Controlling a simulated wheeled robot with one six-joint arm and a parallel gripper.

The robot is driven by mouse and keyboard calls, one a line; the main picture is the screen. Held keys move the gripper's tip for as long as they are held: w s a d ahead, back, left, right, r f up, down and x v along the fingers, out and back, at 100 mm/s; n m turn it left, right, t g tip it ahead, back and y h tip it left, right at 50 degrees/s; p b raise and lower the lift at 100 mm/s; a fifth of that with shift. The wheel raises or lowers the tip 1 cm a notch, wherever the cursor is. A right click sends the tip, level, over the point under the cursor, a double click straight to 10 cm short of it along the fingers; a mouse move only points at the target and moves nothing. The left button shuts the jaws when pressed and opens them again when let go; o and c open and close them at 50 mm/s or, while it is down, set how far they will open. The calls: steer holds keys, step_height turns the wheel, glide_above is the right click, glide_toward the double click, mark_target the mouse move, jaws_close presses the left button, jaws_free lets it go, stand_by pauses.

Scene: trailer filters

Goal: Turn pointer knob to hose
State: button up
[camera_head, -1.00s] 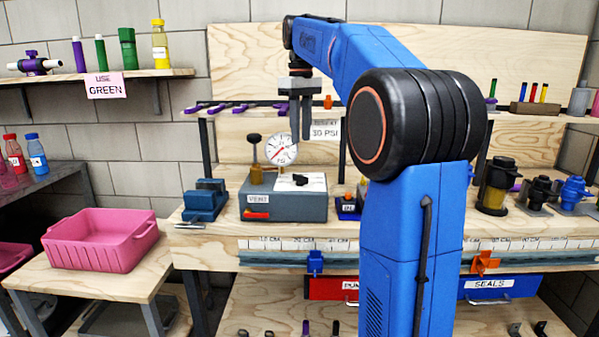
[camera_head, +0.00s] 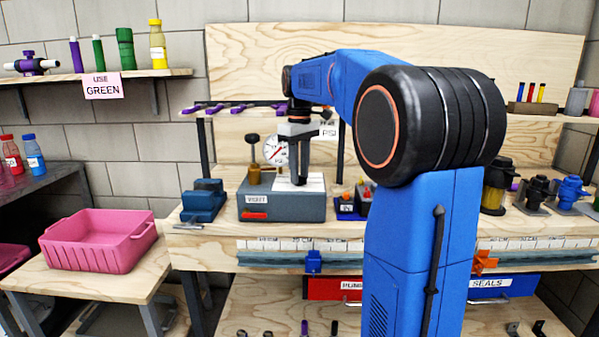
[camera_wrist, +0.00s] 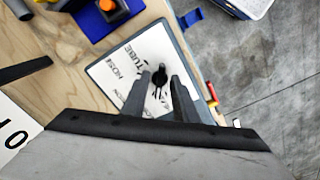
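The pointer knob (camera_wrist: 158,74) is small and black and sits on a white label plate (camera_wrist: 112,72) with the printed words TUBE and HOSE and a third, partly covered word. My gripper (camera_wrist: 162,84) is open, with one finger on each side of the knob in the wrist view; whether they touch it I cannot tell. The knob's lower part and exact pointing direction are hard to make out. In the head view my gripper (camera_head: 298,178) points down at the plate on the grey box (camera_head: 290,209), and the knob is hidden there.
The grey box also carries a brass valve with a black knob (camera_head: 254,160), a round gauge (camera_head: 276,150) and a red lever (camera_head: 254,215). A blue tray with an orange button (camera_wrist: 108,6) is beside it. A blue vise (camera_head: 203,201) stands left. A pink bin (camera_head: 98,240) is further left.

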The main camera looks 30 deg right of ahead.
jaws_close()
steer(key=m, duration=0.3)
steer(key=shift+m, duration=0.4)
steer(key=m, duration=0.3)
steer(key=shift+a+m, duration=0.1)
steer(key=shift+m, duration=0.2)
steer(key=m, duration=0.5)
steer(key=shift+m, duration=0.3)
steer(key=m, duration=0.5)
steer(key=shift+w+a, duration=0.1)
steer(key=shift+w, duration=0.05)
